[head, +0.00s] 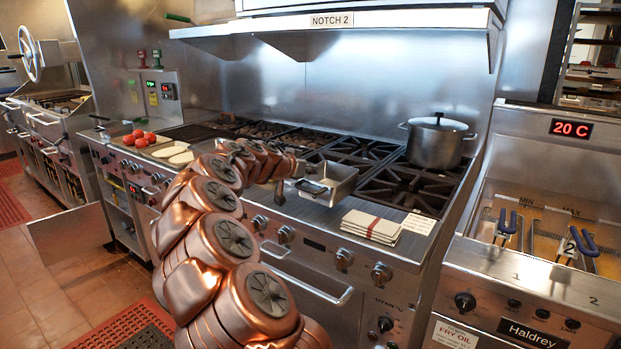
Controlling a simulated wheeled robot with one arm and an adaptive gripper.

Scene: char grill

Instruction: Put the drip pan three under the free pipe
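A small rectangular steel pan (343,178), likely the drip pan, sits on the front ledge of the range. A dark loop, perhaps its handle, shows at its left end. My gripper (288,182) is just left of the pan, at about the height of its rim. My copper arm hides part of the gripper, and I cannot tell whether its fingers touch the pan or how far apart they are. I cannot make out a number three on the pan. No pipe that I can identify as the free one shows in this view.
A lidded pot (437,146) stands on the right rear burner. Folded cloths (372,228) and a small card (418,224) lie on the front ledge. Tomatoes (139,139) are on a board at left. A fryer (545,265) stands at right. A drawer or door juts out at lower left.

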